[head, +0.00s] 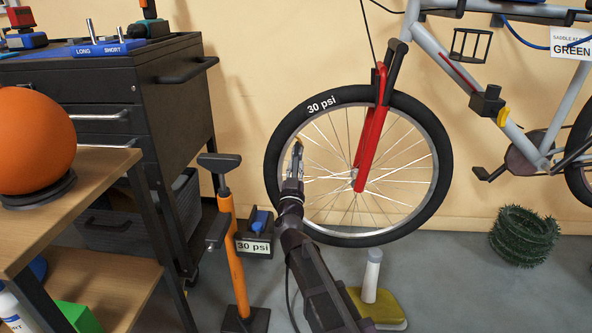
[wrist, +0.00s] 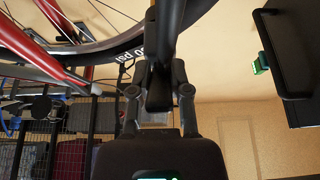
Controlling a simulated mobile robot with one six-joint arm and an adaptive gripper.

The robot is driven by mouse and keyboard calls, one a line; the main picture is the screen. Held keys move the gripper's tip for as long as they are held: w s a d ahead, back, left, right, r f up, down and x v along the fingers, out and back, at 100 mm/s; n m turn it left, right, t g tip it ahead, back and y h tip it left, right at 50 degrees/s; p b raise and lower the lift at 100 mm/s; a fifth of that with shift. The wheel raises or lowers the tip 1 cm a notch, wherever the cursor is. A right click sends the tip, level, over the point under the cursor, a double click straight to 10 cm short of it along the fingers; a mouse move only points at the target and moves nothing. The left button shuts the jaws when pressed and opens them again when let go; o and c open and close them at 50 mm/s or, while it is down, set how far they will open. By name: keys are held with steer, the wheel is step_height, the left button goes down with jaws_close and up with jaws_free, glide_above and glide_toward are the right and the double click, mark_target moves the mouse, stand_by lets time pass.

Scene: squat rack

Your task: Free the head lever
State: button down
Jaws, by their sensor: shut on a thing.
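My gripper (head: 296,165) is in front of the left side of the bicycle's front wheel (head: 430,130), just inside the tyre as the head view shows it. In the wrist view my gripper (wrist: 163,72) is shut on a dark bar (wrist: 167,25) that runs up out of the picture. In the head view the held part is too small to make out. An orange floor pump (head: 235,255) stands upright left of the wheel, with a black handle (head: 218,162).
A dark tool cart (head: 150,90) and a wooden bench (head: 70,200) with an orange ball (head: 35,140) stand at left. A small dark box labelled 30 psi (head: 254,246) is beside the pump. A yellow-based object (head: 378,305) and a green coil (head: 524,236) are on the floor.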

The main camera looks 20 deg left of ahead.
steer(key=shift+w, duration=0.1)
steer(key=c, duration=0.6)
jaws_free()
steer(key=shift+o, duration=0.2)
steer(key=shift+s+r+g+p, duration=0.25)
steer(key=shift+g+p, duration=0.35)
steer(key=shift+p, duration=0.6)
steer(key=shift+s+r+g+h+p, duration=0.1)
steer(key=shift+r+g+h+p, duration=0.1)
steer(key=shift+g+p, duration=1.05)
steer(key=shift+s+r+g+h+p, duration=0.15)
steer(key=shift+g+p, duration=0.4)
steer(key=shift+p, duration=1.35)
steer(key=v, duration=1.4)
steer(key=w+d+f+m+g+h+p, duration=0.1)
steer(key=w+d+f+g+h, duration=0.1)
steer(key=d, duration=0.7)
steer(key=w+d+f+m+g+h+p, duration=0.1)
steer(key=d+f+m+g+h, duration=0.1)
steer(key=d, duration=0.7)
steer(key=w+d+f+m+g+h+p, duration=0.1)
steer(key=w+d+f+g+h+p, duration=0.1)
steer(key=d, duration=0.7)
steer(key=shift+w+f+m+g+h, duration=0.5)
steer(key=shift+g+h, duration=0.5)
steer(key=shift+h, duration=0.75)
